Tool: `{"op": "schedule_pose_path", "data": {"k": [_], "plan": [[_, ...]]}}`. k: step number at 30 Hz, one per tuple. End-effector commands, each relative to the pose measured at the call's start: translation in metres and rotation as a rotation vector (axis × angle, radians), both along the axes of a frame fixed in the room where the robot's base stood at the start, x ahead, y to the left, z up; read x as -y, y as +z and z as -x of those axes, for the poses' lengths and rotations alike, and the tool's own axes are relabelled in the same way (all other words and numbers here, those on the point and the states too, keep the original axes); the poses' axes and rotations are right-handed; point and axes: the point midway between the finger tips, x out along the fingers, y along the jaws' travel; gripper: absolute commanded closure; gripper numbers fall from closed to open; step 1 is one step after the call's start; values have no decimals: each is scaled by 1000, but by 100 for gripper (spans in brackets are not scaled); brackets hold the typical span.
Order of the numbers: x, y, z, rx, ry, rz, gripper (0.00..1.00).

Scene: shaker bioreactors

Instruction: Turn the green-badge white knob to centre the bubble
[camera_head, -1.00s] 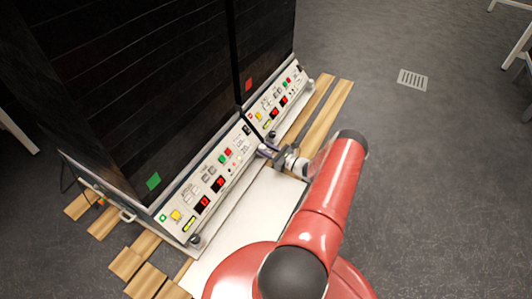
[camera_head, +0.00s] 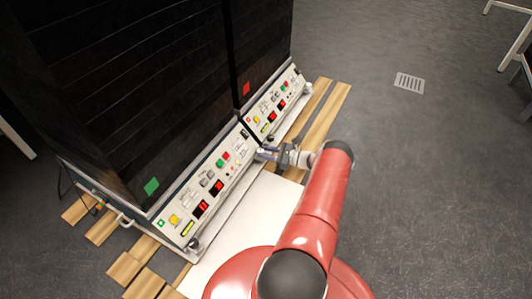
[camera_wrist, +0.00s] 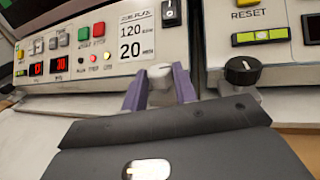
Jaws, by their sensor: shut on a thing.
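The green badge (camera_head: 151,186) is on the dark housing of the left machine (camera_head: 208,183). A white knob (camera_wrist: 160,71) sits low at the right end of this machine's front, below the panel. My gripper (camera_wrist: 159,84) has its purple fingers on both sides of the knob, shut on it. In the head view my gripper (camera_head: 262,153) is at the corner between the two machines, and the knob is mostly hidden there. A yellow-green level vial (camera_head: 187,228) is on the left machine's panel; its bubble is too small to place.
The right machine has a red badge (camera_head: 246,89) and its own vial (camera_wrist: 262,36). Its black knob (camera_wrist: 242,70) stands close to the right of my fingers. A white board (camera_head: 235,220) and wooden slats (camera_head: 325,120) lie in front.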

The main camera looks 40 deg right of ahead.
Motion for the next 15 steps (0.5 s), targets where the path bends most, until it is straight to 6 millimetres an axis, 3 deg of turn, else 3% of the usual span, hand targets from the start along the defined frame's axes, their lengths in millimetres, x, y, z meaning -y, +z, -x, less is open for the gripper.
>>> {"op": "schedule_pose_path", "data": {"k": [3,4,5,15], "plan": [[0,-1,1,-1,-1,0,94],[0,-1,1,-1,-1,1,68],[0,-1,1,-1,-1,-1,64],[3,0,3,0,-3,0,63]]}}
